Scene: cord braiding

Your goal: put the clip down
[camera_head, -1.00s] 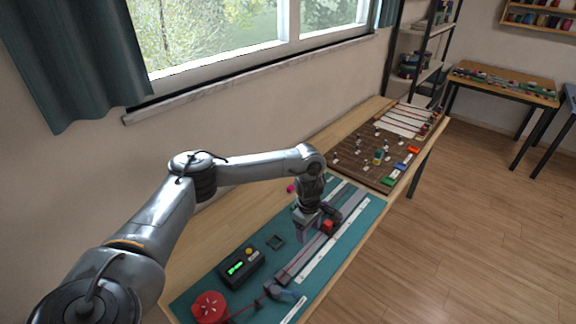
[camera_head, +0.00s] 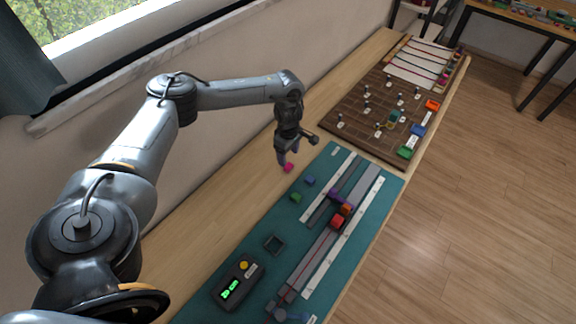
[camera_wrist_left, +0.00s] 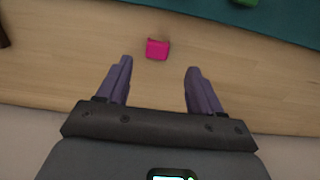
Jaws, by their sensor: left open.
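A small pink block, which may be the clip (camera_head: 289,167), lies on the bare wood of the table behind the teal mat (camera_head: 380,215). It also shows in the left wrist view (camera_wrist_left: 157,49), just beyond and between the fingertips, touching neither finger there. My left gripper (camera_head: 287,157) points down at it in the head view, with its purple fingers close by. In the left wrist view my left gripper (camera_wrist_left: 160,66) is open and empty. The exact height of the fingers above the wood is hard to tell. My right gripper is not in view.
A green block (camera_head: 296,198) and a blue block (camera_head: 310,181) sit on the mat. A red block (camera_head: 337,221) and an orange block (camera_head: 346,209) sit by the grey rail.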

